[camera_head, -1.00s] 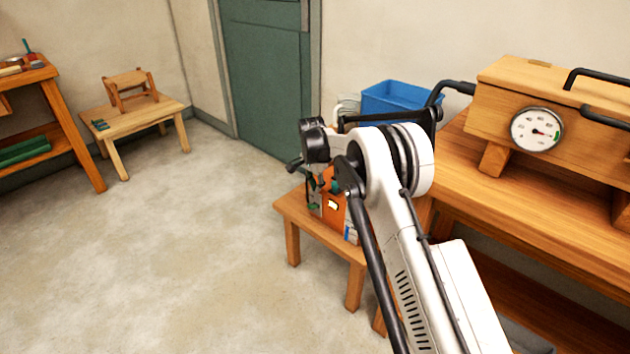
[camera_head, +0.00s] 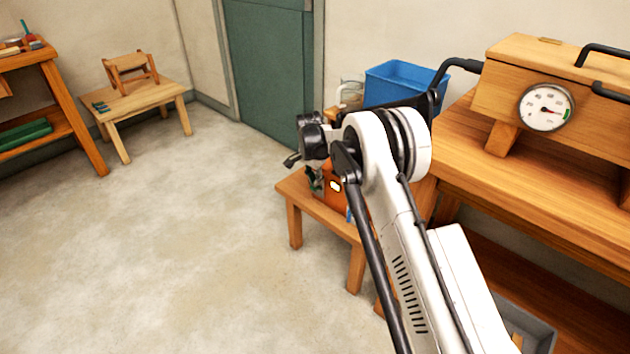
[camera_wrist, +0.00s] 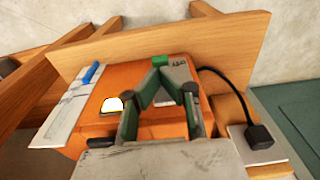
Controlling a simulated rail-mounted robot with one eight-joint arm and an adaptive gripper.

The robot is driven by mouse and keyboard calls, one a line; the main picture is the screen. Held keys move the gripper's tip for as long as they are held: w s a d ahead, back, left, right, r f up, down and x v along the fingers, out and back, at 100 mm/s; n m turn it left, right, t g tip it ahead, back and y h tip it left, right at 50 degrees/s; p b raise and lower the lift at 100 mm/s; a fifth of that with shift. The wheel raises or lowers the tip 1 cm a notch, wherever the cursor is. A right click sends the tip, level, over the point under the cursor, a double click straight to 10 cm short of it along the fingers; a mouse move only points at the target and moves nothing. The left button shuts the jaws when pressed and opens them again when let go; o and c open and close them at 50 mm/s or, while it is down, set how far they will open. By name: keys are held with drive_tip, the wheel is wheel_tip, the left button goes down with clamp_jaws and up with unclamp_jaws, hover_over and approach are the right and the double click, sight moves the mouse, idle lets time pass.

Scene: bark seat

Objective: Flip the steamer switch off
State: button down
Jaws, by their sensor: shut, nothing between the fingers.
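The steamer is an orange box (camera_wrist: 85,130) on a small wooden bench (camera_head: 310,209); in the head view the box (camera_head: 334,196) is partly hidden by my arm. In the wrist view a bright white-yellow lamp or button (camera_wrist: 112,106) sits on its top. A grey plate with dark lettering (camera_wrist: 180,66) lies behind my fingertips. My gripper (camera_wrist: 160,62) is shut and empty, its green tips together over the plate's left edge. The switch itself cannot be made out clearly; the fingers may cover it. Contact cannot be told. In the head view the gripper (camera_head: 314,181) is small beside the box.
A black cable runs from the box to a plug (camera_wrist: 258,136). A white sheet with a blue marker (camera_wrist: 90,73) lies at left. A wooden steam chest with gauge (camera_head: 546,107) and a blue bin (camera_head: 396,84) stand to the right.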

drive_tip(key=shift+s+a+f+t+h, duration=0.3)
drive_tip(key=shift+t+h, duration=0.1)
drive_tip(key=shift+t, duration=0.1)
drive_tip(key=shift+s+a+f+t+h+b, duration=0.15)
drive_tip(key=shift+s+f+t+h+b, duration=0.1)
drive_tip(key=shift+t+h+b, duration=0.2)
drive_tip(key=shift+s+a+f+b, duration=0.2)
drive_tip(key=shift+s+a+f, duration=0.05)
drive_tip(key=shift+f, duration=0.2)
drive_tip(key=shift+s+a+f+b, duration=0.2)
drive_tip(key=shift+s+f, duration=0.05)
drive_tip(key=shift+f, duration=0.2)
drive_tip(key=shift+w+d+r, duration=0.1)
drive_tip(key=shift+w, duration=0.05)
drive_tip(key=shift+w+d+r, duration=0.25)
drive_tip(key=shift+w+d, duration=0.15)
